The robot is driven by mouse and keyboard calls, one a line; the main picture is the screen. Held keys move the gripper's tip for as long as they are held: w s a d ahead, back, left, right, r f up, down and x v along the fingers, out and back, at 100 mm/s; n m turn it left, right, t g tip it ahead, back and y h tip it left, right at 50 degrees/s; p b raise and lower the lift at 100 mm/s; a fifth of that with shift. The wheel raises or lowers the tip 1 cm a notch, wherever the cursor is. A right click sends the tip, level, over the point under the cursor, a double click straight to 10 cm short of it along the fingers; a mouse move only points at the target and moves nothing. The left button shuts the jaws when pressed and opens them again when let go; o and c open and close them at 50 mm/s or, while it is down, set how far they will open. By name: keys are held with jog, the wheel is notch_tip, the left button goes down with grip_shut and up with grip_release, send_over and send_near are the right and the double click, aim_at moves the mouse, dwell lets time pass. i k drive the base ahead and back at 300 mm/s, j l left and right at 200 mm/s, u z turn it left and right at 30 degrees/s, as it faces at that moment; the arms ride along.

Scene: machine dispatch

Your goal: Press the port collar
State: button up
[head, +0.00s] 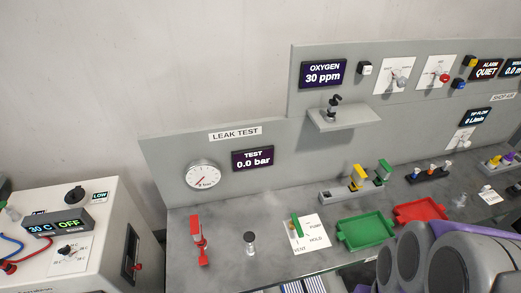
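A small upright metal fitting with a darker top (250,241) stands on the grey bench below the LEAK TEST sign; it looks like the port, but its collar is too small to make out. A red-handled part (196,236) stands to its left. A green lever (296,226) on a white plate marked HOLD is to its right. The round gauge (204,175) and the TEST display (253,158), reading 0.0 bar, are on the panel behind. My gripper is not in view; only grey rounded links of my arm show at the bottom right, apart from the fitting in the picture.
A green tray (366,246) and a red tray (420,212) lie to the right. A small shelf (345,119) with a dark fitting juts from the panel. A white machine (100,250) stands at left. Bare bench surrounds the metal fitting.

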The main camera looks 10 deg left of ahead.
aim_at(203, 259)
jog(key=u, duration=1.65)
